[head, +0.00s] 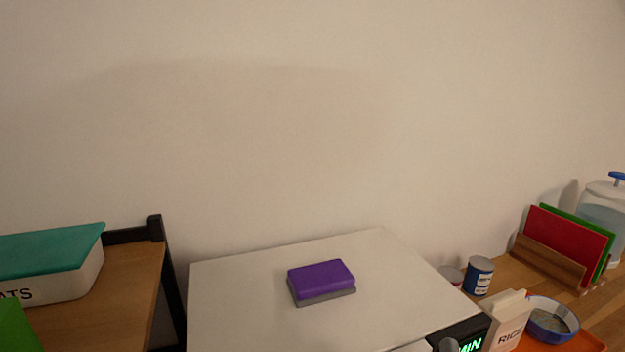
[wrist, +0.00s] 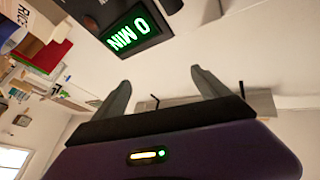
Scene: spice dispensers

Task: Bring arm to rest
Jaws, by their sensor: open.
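My gripper (wrist: 160,96) shows in the wrist view, with its two grey fingers spread apart and nothing between them. It is open. In the wrist view a dark display reading "0 MIN" in green (wrist: 127,36) lies beyond the fingers, toward the upper left. My arm and gripper do not show in the head view.
A white appliance (head: 235,290) carries a purple and grey sponge (head: 321,280) on top. To its right are a can (head: 478,276), a rice carton (head: 506,322), a bowl (head: 552,320) and boards (head: 566,240). A teal-lidded box (head: 50,250) stands left.

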